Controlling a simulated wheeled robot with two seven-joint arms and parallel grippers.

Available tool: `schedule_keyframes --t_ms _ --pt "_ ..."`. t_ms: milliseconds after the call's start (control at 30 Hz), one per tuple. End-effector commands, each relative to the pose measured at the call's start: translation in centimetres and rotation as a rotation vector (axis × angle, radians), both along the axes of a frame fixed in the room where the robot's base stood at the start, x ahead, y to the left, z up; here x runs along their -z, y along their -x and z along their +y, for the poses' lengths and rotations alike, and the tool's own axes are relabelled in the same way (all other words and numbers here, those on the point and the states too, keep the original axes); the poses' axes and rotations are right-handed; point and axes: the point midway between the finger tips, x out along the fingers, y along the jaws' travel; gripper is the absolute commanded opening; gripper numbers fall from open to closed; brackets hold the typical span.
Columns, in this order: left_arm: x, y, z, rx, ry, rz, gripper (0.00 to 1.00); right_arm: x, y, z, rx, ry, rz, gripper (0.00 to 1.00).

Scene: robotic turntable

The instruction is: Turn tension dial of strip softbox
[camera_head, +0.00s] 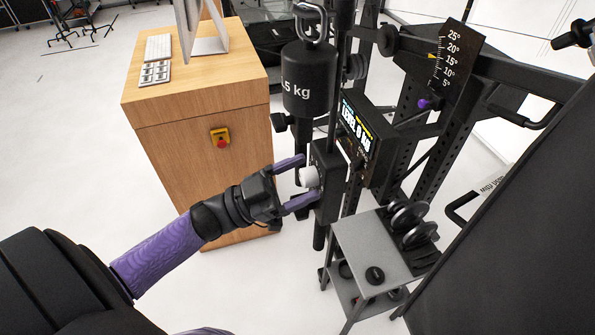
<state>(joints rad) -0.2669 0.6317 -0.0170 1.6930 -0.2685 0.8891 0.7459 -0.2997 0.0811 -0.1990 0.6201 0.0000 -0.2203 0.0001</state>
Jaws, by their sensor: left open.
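A small light-coloured dial (309,177) sticks out to the left from a black block (327,172) on the dark vertical stand. My left gripper (294,182) comes in from the left with its purple fingers apart, one above and one below the dial. The fingertips are close to the dial, and I cannot tell whether they touch it. A large dark panel (520,230), which may be the softbox, fills the right side. My right gripper is not in view.
A black weight (309,80) hangs above the dial. A display box (367,138) sits right of it. A wooden cabinet (195,110) with a red button (221,142) stands behind my left arm. A small grey table (370,247) stands below right.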

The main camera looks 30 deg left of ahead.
Motion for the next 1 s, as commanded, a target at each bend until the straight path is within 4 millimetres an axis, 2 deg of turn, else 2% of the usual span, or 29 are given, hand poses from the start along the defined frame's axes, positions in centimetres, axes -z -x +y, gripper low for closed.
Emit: schedule_keyframes --t_ms 167,567,1000 --pt "0.08 0.0 0.0 -0.001 0.0 0.001 0.81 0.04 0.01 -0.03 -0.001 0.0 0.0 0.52" --pt "0.08 0.0 0.04 -0.001 0.0 0.001 0.0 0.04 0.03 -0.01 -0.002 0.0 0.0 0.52" --pt "0.16 -0.03 0.07 -0.001 -0.066 -0.055 0.0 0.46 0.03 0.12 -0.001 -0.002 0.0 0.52"
